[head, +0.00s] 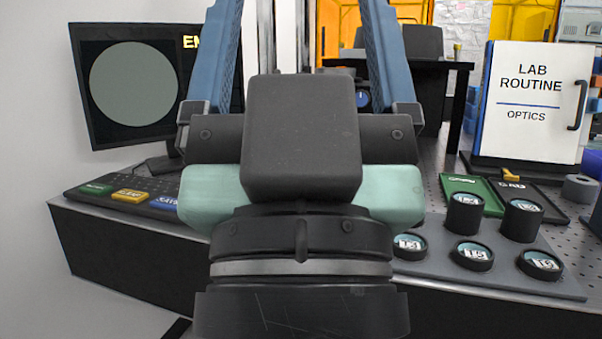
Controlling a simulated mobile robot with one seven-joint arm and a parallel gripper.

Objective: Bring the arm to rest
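My gripper (298,25) fills the middle of the head view, seen from behind, with its dark body and pale green band low in the picture. Its two blue fingers stand wide apart and reach up to the top edge, where their tips are cut off. Nothing shows held between the visible parts of the fingers. The gripper body hides the middle of the bench. I cannot tell how far it is above the bench, and no contact with anything is visible.
A monitor (135,85) and a panel with coloured keys (128,195) stand left. At right are a grey holder (545,283) with several round optics, a green tray (468,185), a black tray (545,205) and a white "LAB ROUTINE" board (530,120). Bare perforated bench shows between.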

